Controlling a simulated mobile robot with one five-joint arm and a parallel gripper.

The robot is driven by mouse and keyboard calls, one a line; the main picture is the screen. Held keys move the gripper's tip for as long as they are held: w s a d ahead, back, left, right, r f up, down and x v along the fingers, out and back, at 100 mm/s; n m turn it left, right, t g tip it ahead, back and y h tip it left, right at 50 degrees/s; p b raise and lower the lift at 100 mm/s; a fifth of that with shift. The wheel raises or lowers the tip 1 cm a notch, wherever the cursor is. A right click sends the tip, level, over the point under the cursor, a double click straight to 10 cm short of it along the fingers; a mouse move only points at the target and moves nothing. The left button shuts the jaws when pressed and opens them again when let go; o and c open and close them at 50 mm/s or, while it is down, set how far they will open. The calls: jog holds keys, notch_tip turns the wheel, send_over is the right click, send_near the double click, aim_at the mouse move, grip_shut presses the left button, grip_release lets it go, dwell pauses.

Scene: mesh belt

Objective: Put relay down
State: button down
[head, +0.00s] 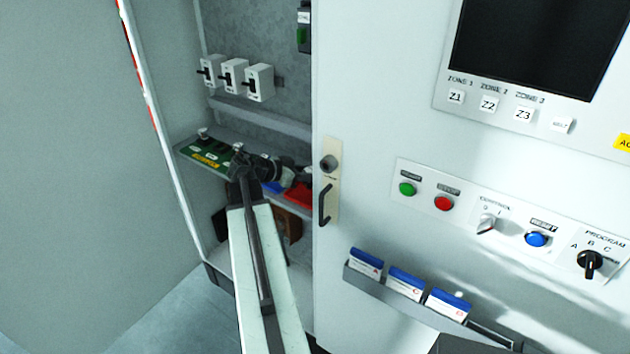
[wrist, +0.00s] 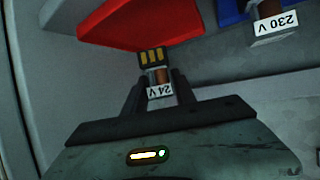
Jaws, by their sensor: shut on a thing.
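In the wrist view the relay (wrist: 157,74) is a small block with a brown body, gold-coloured contacts on a dark end and a white "24 V" label. My gripper (wrist: 154,82) is shut on it, one dark finger on each side. The relay's contact end lies beside the edge of a red piece (wrist: 140,28); I cannot tell if they touch. In the head view my gripper (head: 290,176) is inside the open cabinet, over the shelf by the red piece (head: 299,195) and a blue piece (head: 272,187). The held relay is not clear there.
A second relay marked "230 V" (wrist: 272,24) sits by the blue piece in the wrist view. A green board (head: 208,154) lies on the shelf's left. Three white breakers (head: 234,77) are above. The door (head: 370,120) with its handle bounds the opening at right.

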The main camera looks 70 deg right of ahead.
jog(key=shift+s+d, duration=0.1)
jog(key=shift+d, duration=0.1)
jog(key=shift+s+d, duration=0.25)
jog(key=shift+d, duration=0.3)
notch_tip(320, 180, down, 4)
jog(key=b, duration=0.4)
jog(key=shift+a, duration=0.15)
jog(key=shift+r, duration=0.2)
jog(key=shift+f, duration=0.1)
jog(key=c, duration=1)
grip_release()
